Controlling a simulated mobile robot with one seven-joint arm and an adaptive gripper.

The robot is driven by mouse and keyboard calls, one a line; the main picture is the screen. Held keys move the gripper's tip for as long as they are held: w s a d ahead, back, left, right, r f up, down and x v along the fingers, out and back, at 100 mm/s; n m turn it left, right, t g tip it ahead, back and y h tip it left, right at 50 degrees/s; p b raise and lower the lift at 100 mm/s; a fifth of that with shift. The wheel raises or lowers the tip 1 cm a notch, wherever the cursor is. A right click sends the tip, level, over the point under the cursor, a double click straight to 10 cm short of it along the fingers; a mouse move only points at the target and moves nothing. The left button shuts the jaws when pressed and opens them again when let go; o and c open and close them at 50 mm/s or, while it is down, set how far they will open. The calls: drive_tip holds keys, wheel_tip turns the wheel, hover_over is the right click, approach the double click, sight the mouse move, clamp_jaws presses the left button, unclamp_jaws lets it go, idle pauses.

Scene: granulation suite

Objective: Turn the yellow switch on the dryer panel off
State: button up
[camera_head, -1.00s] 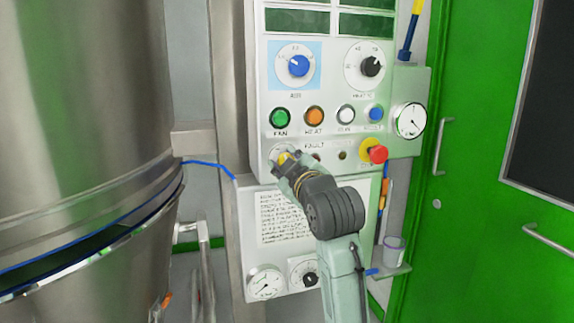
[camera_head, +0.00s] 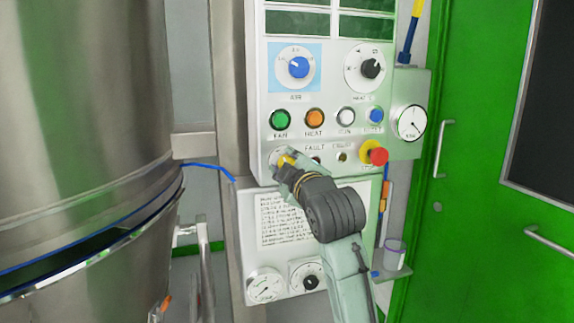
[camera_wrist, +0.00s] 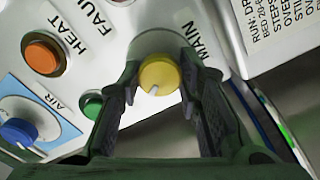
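The yellow switch (camera_wrist: 159,75) is a round knob with a pale pointer line, beside the word MAIN in the wrist view. In the head view the yellow switch (camera_head: 287,160) shows partly at the lower left of the dryer panel (camera_head: 262,100). In the head view my gripper (camera_head: 285,167) covers part of the switch. Whether the fingertips touch the panel cannot be told.
Close by are the green FAN button (camera_head: 280,118), orange HEAT button (camera_head: 314,117) and red emergency stop (camera_head: 378,156). A blue AIR dial (camera_head: 299,67) is above. A printed sheet (camera_head: 283,217) and gauges (camera_head: 265,285) are below. A steel vessel (camera_head: 85,120) stands left.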

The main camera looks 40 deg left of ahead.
drive_tip(key=o, duration=0.4)
drive_tip(key=v, duration=1.2)
idle(0.3)
